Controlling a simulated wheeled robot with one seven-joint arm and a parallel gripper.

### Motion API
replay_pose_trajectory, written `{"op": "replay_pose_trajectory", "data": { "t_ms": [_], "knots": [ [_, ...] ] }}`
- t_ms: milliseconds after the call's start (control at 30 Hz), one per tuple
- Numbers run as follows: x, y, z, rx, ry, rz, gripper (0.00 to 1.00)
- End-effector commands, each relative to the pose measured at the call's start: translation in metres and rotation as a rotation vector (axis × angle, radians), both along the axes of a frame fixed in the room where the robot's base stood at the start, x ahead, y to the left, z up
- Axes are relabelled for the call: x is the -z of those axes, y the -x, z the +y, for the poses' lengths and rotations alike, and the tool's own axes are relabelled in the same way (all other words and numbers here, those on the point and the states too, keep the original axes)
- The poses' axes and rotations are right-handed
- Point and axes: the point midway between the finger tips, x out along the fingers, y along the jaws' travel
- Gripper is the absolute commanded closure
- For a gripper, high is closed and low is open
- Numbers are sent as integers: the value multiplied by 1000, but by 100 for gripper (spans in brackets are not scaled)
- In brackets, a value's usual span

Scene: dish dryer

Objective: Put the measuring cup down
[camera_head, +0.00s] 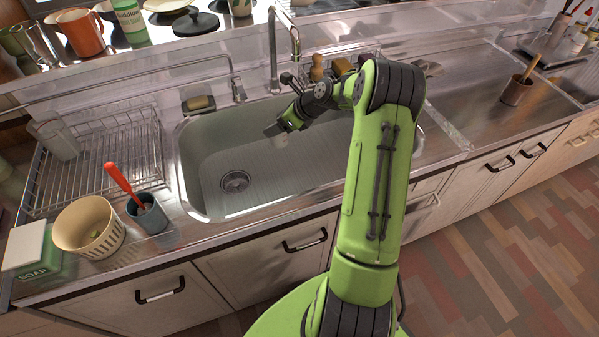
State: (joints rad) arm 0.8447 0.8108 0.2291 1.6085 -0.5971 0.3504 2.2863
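My gripper (275,131) hangs over the sink basin, with its fingers pointing down and left. A small pale, see-through shape (281,141) shows right at the fingertips. It may be the measuring cup, but it is too small and faint to be sure. The finger gap is too small to read. A clear cup-like vessel (58,139) stands at the back left of the wire dish rack (101,160), far from my gripper; I cannot tell whether it has measuring marks.
The sink (215,163) is otherwise empty, with a drain at its left. The faucet (273,55) rises behind my gripper. A cream pot (88,228), a blue-grey cup (149,216) with a red-handled tool and a soap box (33,252) stand front left. The right counter (470,90) is mostly clear.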

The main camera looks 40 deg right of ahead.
Motion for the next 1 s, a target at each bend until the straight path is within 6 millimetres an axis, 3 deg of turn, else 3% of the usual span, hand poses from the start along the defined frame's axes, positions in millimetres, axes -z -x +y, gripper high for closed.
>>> {"op": "replay_pose_trajectory", "data": {
  "t_ms": [33,100,267,367,800,1000],
  "knots": [
    [26,0,-17,-8,2,-4,69],
    [42,3,-34,-28,7,-8,69],
    [60,7,-54,-54,17,-14,69],
    [69,8,-57,-59,19,-12,69],
    [156,8,-56,-59,18,-12,69],
    [159,7,-57,-57,20,-14,69]
  ]
}}
